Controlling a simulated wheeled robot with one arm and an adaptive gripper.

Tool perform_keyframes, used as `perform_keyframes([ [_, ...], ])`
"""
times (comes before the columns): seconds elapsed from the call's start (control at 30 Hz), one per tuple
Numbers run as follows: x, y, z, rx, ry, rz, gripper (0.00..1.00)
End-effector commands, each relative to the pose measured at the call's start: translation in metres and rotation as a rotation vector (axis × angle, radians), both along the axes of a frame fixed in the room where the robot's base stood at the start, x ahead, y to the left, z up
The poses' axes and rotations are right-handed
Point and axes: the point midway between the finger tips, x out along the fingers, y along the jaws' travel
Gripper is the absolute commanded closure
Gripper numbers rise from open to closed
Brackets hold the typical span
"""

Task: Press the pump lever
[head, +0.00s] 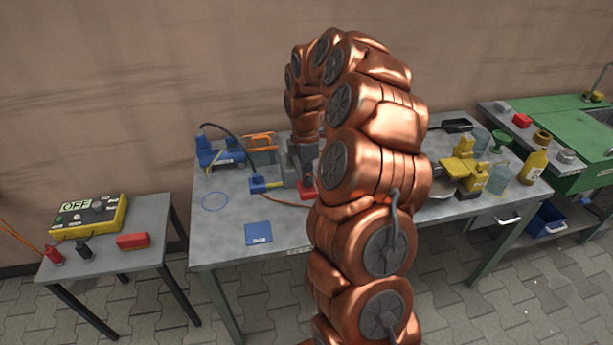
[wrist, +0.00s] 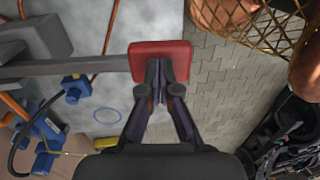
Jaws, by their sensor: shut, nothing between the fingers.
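The pump lever shows in the wrist view as a grey bar ending in a red pad (wrist: 160,55), reaching in from the left. My gripper (wrist: 158,72) is shut and empty, with its fingertips over the lower part of the red pad. I cannot tell whether they touch it. In the head view, my gripper (head: 305,168) points down over the workbench (head: 225,255), and part of the red pad (head: 307,190) shows just below it. My arm hides much of the pump and lever there.
A blue block (head: 263,184), a blue vise-like tool (head: 218,152) and a blue booklet (head: 258,232) lie left of my gripper. Bottles and a yellow tool (head: 465,172) stand to the right. A side table (head: 110,265) holds a yellow OFF box (head: 90,216).

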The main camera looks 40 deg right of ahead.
Motion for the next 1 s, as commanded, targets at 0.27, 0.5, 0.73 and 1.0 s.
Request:
perform_keyframes([
  [0.27,-0.002,0.001,-0.009,-0.011,-0.026,0.000,1.00],
  [0.5,-0.008,0.003,-0.030,-0.042,-0.100,0.001,1.00],
  [0.73,-0.012,0.005,-0.057,-0.087,-0.205,0.001,1.00],
  [1.0,-0.013,0.005,-0.087,-0.141,-0.328,0.001,1.00],
])
